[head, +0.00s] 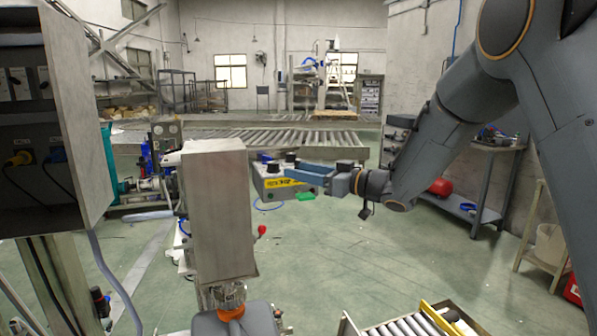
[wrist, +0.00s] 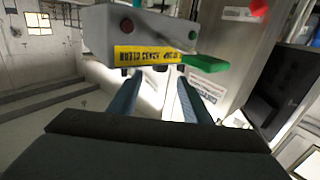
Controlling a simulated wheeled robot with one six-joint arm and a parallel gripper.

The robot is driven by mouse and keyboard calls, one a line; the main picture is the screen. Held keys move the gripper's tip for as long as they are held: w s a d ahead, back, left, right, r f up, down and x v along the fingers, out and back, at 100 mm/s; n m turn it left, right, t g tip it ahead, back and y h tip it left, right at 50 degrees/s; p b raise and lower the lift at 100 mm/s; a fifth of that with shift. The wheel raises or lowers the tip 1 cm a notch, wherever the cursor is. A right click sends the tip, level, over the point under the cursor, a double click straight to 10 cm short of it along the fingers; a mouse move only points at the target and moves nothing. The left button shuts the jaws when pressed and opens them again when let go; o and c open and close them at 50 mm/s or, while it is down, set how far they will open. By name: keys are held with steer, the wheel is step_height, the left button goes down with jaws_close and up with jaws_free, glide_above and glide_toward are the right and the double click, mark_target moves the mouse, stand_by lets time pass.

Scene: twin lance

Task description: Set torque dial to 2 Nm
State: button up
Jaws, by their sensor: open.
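A light grey control box (head: 270,184) with a yellow label (head: 284,182) stands near the middle of the head view. Dark round knobs (head: 272,166) sit along its top; I cannot tell which is the torque dial, nor read its setting. My gripper (head: 293,173), with blue fingers, is at the box and hides part of it. In the wrist view the box (wrist: 165,30) appears upside down, its label (wrist: 147,54) inverted. My gripper's fingers (wrist: 158,84) are apart there, pointing at the box's knob side, with nothing clearly between them. I cannot tell whether they touch a knob.
A tall grey metal housing (head: 218,210) stands left of the box. A green part (wrist: 204,63) sticks out beside the box in the wrist view. A roller conveyor (head: 440,145) runs behind. A workbench (head: 490,150) stands at right. The floor between is mostly clear.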

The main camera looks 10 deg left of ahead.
mark_target(277, 163)
steer(key=s+a+m+t+h+p, duration=0.35)
steer(key=m+t+h+p, duration=0.2)
steer(key=t, duration=0.25)
steer(key=shift+m, duration=0.25)
steer(key=shift+r+p+x, duration=0.15)
steer(key=shift+p+x, duration=0.65)
steer(key=shift+x, duration=1.4)
steer(key=shift+r+p+x, duration=0.15)
steer(key=shift+p+x, duration=0.65)
steer(key=shift+x, duration=1.45)
steer(key=c, duration=1)
steer(key=shift+f+n+g+y+b, duration=0.1)
steer(key=shift+n+g+y+b, duration=0.5)
steer(key=shift+g+y+b, duration=0.35)
steer(key=shift+c, duration=0.2)
steer(key=shift+n+g+y+b, duration=1.2)
steer(key=shift+n+g, duration=0.4)
steer(key=shift+g, duration=0.15)
